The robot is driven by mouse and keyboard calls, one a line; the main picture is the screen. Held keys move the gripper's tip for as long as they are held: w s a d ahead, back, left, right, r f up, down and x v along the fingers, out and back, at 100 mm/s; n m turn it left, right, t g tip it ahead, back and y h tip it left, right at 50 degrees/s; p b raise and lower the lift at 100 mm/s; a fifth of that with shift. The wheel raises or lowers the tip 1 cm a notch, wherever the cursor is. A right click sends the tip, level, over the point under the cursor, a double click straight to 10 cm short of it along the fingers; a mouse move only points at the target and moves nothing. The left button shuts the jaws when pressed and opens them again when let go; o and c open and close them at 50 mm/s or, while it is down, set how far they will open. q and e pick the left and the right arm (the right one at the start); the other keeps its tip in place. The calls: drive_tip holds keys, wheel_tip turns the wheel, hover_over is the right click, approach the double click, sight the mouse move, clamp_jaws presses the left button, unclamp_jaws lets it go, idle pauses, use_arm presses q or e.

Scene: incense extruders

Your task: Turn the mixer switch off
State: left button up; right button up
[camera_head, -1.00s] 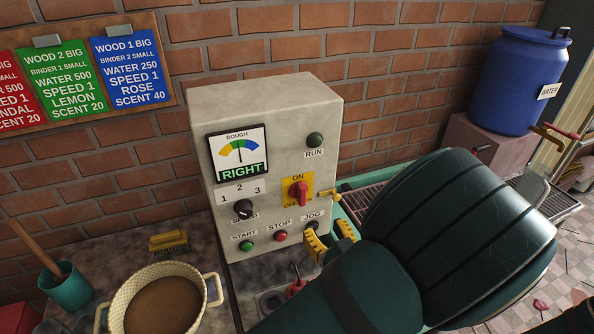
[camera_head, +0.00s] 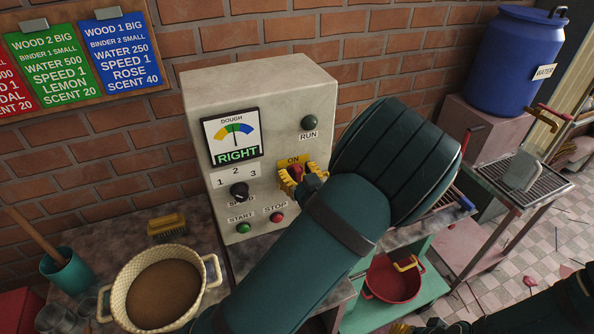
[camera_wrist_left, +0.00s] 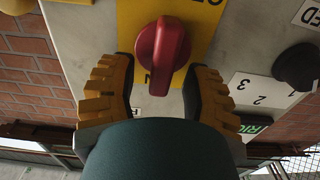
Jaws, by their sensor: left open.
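The mixer switch is a red knob (camera_head: 296,170) on a yellow ON/OFF plate (camera_head: 292,160) on the grey control box (camera_head: 262,90). In the left wrist view the red knob (camera_wrist_left: 163,55) shows upside down, its ridge lined up roughly between the ON and OFF marks. My left gripper (camera_head: 303,182) is at the plate, its yellow fingers open on either side of the knob, with gaps visible in the wrist view (camera_wrist_left: 162,72). My left arm hides the lower right of the box. Part of my right gripper (camera_head: 402,328) shows at the bottom edge; its jaws are unclear.
The speed dial (camera_head: 239,192), green start button (camera_head: 243,228) and red stop button (camera_head: 277,217) are left of the switch. A dough gauge (camera_head: 233,136) reads RIGHT. A beige pot (camera_head: 128,290) stands lower left, a red pot (camera_head: 393,282) lower right.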

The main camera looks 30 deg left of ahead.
use_arm(q)
drive_tip(key=shift+o, duration=0.2)
drive_tip(key=shift+w+a, duration=0.1)
clamp_jaws()
use_arm(e)
drive_tip(key=shift+f, duration=0.1)
